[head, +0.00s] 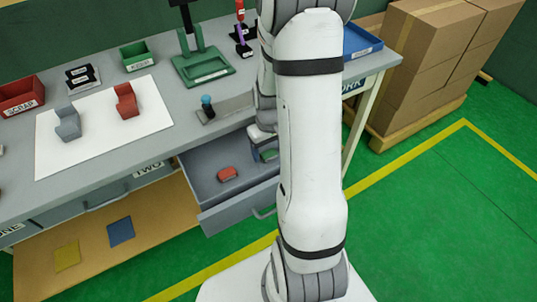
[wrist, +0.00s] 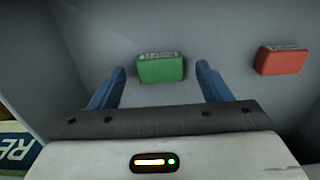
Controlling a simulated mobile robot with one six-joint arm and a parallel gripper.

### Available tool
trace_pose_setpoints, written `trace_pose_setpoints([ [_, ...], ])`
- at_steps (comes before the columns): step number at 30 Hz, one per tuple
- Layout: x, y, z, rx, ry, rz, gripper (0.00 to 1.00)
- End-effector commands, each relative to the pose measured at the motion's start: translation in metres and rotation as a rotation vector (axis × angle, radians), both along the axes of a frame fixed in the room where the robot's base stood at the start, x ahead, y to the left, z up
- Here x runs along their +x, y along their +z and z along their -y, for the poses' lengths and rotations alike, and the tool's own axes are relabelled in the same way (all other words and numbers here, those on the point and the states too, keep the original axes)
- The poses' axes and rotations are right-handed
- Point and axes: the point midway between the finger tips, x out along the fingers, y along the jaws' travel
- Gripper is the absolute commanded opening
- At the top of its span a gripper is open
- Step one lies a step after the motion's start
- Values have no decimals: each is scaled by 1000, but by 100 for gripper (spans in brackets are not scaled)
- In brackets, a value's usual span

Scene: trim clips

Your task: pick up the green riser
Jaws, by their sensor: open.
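The green riser (wrist: 161,70) is a small green block with a pale label, lying on the floor of the open drawer (head: 208,187). In the wrist view it sits between and slightly beyond the two blue fingertips of my gripper (wrist: 161,75), with a gap on each side. My gripper is open and empty. In the head view the green riser (head: 269,155) shows only partly beside my arm, which hides much of the gripper. A red block (wrist: 282,60) with a label lies to its right in the wrist view; the same red block (head: 227,174) is left of it in the head view.
The drawer walls stand close around my gripper. The workbench above holds a white sheet (head: 85,145) with a grey and a red clip, a red scrap bin (head: 20,95), a green stand (head: 203,68) and a blue tray (head: 360,41). Cardboard boxes (head: 425,60) stand at the right.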

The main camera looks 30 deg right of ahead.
Motion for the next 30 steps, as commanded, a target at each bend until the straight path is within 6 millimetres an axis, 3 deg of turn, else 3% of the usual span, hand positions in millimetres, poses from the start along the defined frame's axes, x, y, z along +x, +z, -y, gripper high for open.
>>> trace_pose_setpoints([
  [9, 0, -8, 0, 0, 0, 1, 71],
  [27, 0, -8, -1, 0, 1, 1, 23],
  [30, 0, -8, -1, 0, 2, 1, 23],
])
